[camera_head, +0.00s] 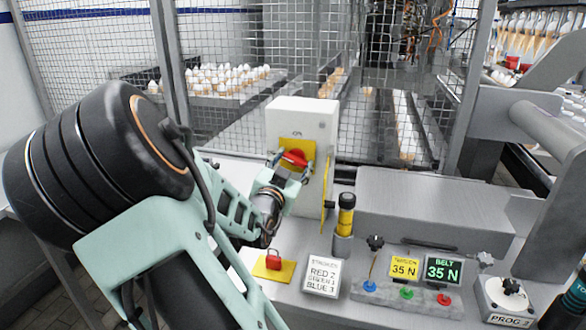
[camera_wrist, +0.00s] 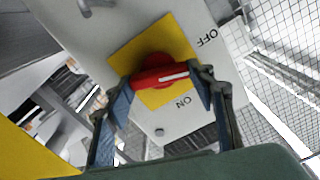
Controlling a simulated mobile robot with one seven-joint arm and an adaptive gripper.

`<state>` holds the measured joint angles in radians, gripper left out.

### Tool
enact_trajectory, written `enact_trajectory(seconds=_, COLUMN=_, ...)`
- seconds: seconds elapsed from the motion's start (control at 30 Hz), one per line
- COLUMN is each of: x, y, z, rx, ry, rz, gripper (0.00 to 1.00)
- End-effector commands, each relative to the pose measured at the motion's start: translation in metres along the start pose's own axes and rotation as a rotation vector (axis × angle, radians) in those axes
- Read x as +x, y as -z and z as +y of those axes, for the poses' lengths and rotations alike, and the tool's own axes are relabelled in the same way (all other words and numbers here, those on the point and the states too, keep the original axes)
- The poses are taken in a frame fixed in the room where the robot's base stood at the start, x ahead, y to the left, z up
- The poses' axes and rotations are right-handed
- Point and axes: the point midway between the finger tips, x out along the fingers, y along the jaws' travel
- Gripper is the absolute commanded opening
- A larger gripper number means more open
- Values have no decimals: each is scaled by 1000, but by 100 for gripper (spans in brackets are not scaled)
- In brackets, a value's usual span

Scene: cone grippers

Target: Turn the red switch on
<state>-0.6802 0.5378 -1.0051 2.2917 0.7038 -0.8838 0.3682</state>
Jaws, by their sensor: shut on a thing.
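The red rotary switch (camera_head: 294,158) sits on a yellow plate on the front of a white box (camera_head: 316,121). In the wrist view the red switch (camera_wrist: 158,72) has a bar handle with a white line. The line points right, between the OFF and ON labels. My gripper (camera_head: 294,164) reaches the box from the lower left. In the wrist view my gripper (camera_wrist: 166,82) has one finger at each end of the handle and is shut on it. The fingertips hide the handle's ends.
On the grey bench stand a yellow-and-black post (camera_head: 345,222), a label card (camera_head: 322,277), a red piece on a yellow plate (camera_head: 273,262) and several small knobs. A mesh fence (camera_head: 250,60) stands behind the box.

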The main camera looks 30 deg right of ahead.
Motion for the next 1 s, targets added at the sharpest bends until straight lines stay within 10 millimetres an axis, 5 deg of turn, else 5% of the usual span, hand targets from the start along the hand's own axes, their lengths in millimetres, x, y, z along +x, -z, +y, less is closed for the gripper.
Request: enact_trajectory(seconds=1.0, x=0, y=-6, z=6, rx=958, ry=1, rz=4, gripper=26)
